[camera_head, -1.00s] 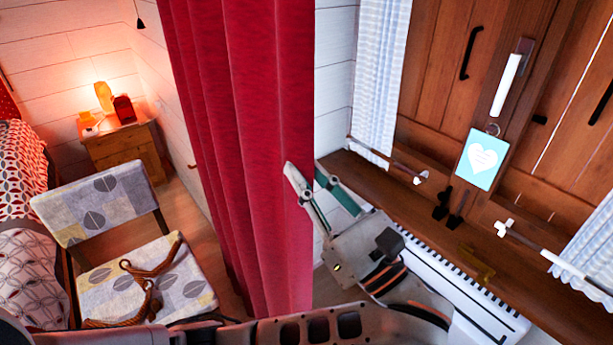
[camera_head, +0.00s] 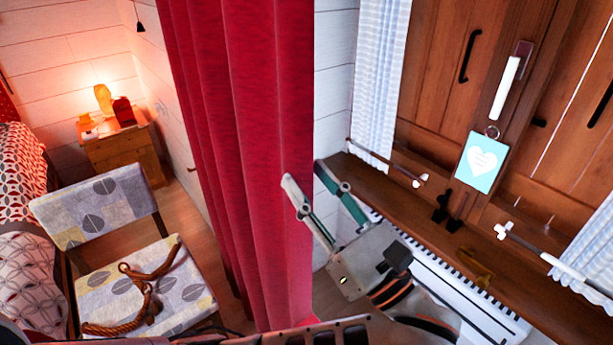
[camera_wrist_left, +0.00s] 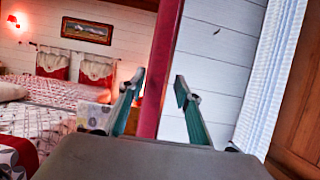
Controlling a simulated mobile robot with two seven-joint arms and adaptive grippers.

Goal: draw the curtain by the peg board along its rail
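The red curtain (camera_head: 245,130) hangs in tall folds left of centre in the head view; its rail is out of view. My left gripper (camera_head: 304,174) is at the curtain's right edge, with its two fingers apart. In the left wrist view, the curtain's red edge (camera_wrist_left: 163,60) shows as a narrow strip between the spread fingers of the left gripper (camera_wrist_left: 160,77), nearer the left finger. I cannot tell whether a finger touches the cloth. The peg board is not clearly in view. My right gripper is not in view.
A chair (camera_head: 95,215) with a brown rope on it stands left of the curtain, by the bed (camera_head: 25,235). A nightstand (camera_head: 125,150) with a lit lamp is behind. A wooden sill (camera_head: 395,210) and a white radiator (camera_head: 465,295) are at the right.

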